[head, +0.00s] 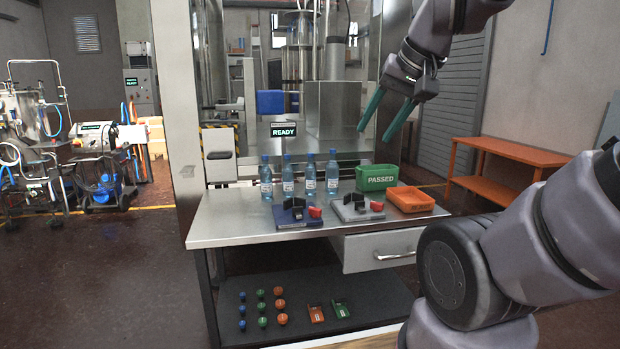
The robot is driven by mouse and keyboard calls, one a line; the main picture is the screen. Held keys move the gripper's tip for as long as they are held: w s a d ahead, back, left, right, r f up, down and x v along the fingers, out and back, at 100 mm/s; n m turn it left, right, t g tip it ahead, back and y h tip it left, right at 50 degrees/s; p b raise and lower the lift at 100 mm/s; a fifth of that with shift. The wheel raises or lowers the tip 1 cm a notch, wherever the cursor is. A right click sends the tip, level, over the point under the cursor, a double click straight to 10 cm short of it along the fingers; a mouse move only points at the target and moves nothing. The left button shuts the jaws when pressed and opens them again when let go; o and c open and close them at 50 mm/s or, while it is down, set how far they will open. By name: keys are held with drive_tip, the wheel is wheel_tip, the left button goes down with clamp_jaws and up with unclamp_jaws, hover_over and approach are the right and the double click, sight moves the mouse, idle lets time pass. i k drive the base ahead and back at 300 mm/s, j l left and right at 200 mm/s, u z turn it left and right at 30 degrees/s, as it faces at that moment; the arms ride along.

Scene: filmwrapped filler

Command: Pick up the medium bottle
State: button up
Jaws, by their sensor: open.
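Several clear bottles with blue caps and white labels stand upright in a row on the steel table (228,222). From left to right they include a first bottle (266,182), a second (288,180), a third (310,178) and one at the right end (332,176). They look much alike, and I cannot tell which one is the medium bottle. My gripper (375,135) is open and empty, with two green fingers pointing down. It hangs above and to the right of the bottles, apart from them.
A blue fixture (292,217) and a grey fixture (352,213) sit in front of the bottles. A green "PASSED" bin (377,178) and an orange tray (410,200) stand at the right. A machine with a "READY" sign (284,130) rises behind. The table's left end is clear.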

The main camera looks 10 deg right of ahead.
sight(310, 169)
drive_tip(key=i+l, duration=0.2)
drive_tip(key=i, duration=0.35)
drive_tip(key=i+l, duration=0.15)
drive_tip(key=i, duration=0.4)
drive_tip(key=i+l, duration=0.2)
drive_tip(key=i, duration=0.35)
